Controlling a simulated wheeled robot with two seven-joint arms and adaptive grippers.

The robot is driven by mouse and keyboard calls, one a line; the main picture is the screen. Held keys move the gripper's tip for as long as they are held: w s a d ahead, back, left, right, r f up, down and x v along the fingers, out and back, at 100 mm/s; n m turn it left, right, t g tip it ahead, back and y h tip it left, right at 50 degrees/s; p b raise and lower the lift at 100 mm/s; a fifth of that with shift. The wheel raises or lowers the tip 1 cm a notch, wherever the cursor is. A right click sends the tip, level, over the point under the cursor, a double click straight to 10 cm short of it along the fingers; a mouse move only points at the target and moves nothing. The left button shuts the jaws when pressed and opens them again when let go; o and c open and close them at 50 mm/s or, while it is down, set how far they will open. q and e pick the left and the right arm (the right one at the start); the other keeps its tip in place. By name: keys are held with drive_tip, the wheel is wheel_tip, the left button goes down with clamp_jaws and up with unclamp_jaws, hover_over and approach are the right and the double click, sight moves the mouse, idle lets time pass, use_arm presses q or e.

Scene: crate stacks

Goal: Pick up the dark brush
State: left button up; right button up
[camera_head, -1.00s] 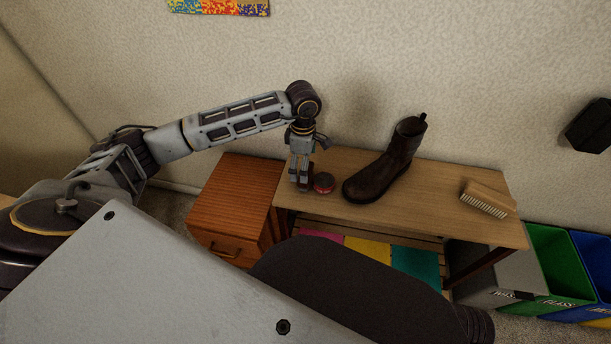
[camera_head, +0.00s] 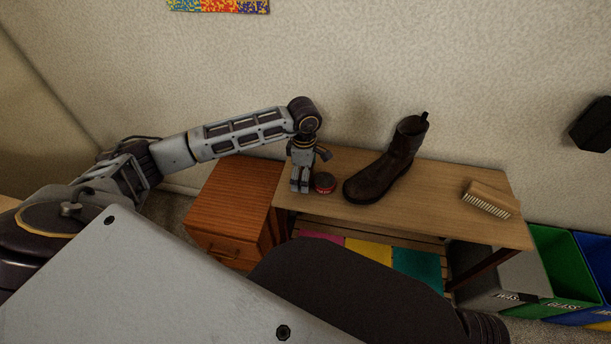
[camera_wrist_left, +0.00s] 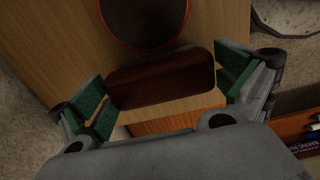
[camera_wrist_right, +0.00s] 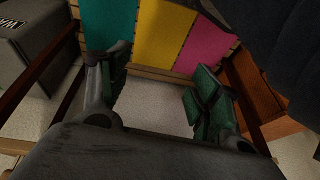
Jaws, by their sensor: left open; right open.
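The dark brush (camera_wrist_left: 160,78) shows in the left wrist view as a dark brown wooden block lying on the bench top near its end. My left gripper (camera_wrist_left: 165,90) is open, with its green-padded fingers on either side of the brush and a gap visible at least on the left. In the head view my left gripper (camera_head: 300,186) points down at the bench's left end and hides the brush. My right gripper (camera_wrist_right: 160,78) is open and empty, beside the bench's lower shelf in its wrist view.
A round red-and-dark tin (camera_head: 325,183) stands right beside the left gripper. A dark boot (camera_head: 388,165) and a light wooden brush (camera_head: 490,199) are farther right on the bench (camera_head: 430,215). An orange-brown cabinet (camera_head: 235,205) adjoins the left end; bins (camera_head: 560,265) stand right.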

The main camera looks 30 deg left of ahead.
use_arm(q)
drive_tip(key=c, duration=0.8)
drive_tip(key=shift+c, duration=0.5)
drive_tip(key=shift+r, duration=0.75)
wheel_tip(320, 180, up, 7)
drive_tip(key=shift+f+p, duration=0.1)
drive_tip(key=shift+p, duration=1)
drive_tip(key=shift+r, duration=0.9)
use_arm(e)
drive_tip(key=f, duration=0.2)
drive_tip(key=w+f, duration=0.1)
drive_tip(key=shift+d+f+g, duration=0.1)
drive_tip(key=shift+d+g, duration=0.15)
drive_tip(key=shift+g, duration=0.05)
